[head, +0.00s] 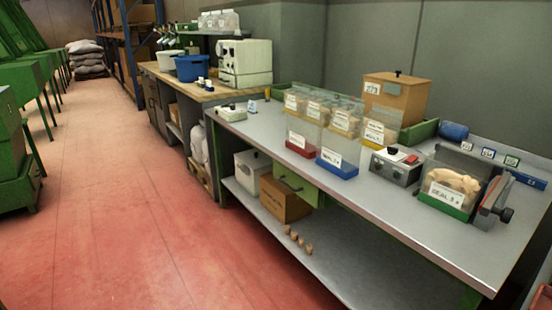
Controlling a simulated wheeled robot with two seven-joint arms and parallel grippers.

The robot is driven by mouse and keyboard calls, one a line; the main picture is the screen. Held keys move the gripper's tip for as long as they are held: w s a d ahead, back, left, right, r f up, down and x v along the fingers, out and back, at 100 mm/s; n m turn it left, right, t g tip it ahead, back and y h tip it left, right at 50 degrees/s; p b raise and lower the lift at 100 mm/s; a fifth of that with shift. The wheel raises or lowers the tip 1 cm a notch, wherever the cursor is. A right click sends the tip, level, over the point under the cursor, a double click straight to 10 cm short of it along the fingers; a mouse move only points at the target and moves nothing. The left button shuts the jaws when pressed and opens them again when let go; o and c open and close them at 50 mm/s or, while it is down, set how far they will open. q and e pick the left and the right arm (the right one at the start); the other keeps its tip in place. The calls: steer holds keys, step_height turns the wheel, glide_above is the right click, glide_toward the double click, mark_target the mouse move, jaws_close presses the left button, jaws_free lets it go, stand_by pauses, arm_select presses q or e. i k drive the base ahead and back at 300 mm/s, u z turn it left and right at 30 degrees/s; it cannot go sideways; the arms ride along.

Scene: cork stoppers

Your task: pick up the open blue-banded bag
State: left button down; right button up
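The blue-banded bag (337,168) stands upright near the front edge of the steel bench, about mid-length. It is clear above its blue base band, with a white label on the front, and looks empty. Whether its top is open is too small to tell. A red-banded bag (301,145) of the same kind stands just left of it. A green-banded bag (443,208) with pale corks inside stands farther right, beside a grey and red device (494,200). Neither of my grippers is in view.
The steel bench (391,208) is bare in front of the blue-banded bag. Behind the bag stand several filled, labelled bags (345,122). A grey control box (396,165) is to its right. Loose corks (299,240) lie on the lower shelf. Red floor (150,220) is clear at left.

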mark_target(338, 147)
steer(key=u, duration=0.8)
steer(key=i, duration=1.8)
steer(key=z, duration=0.6)
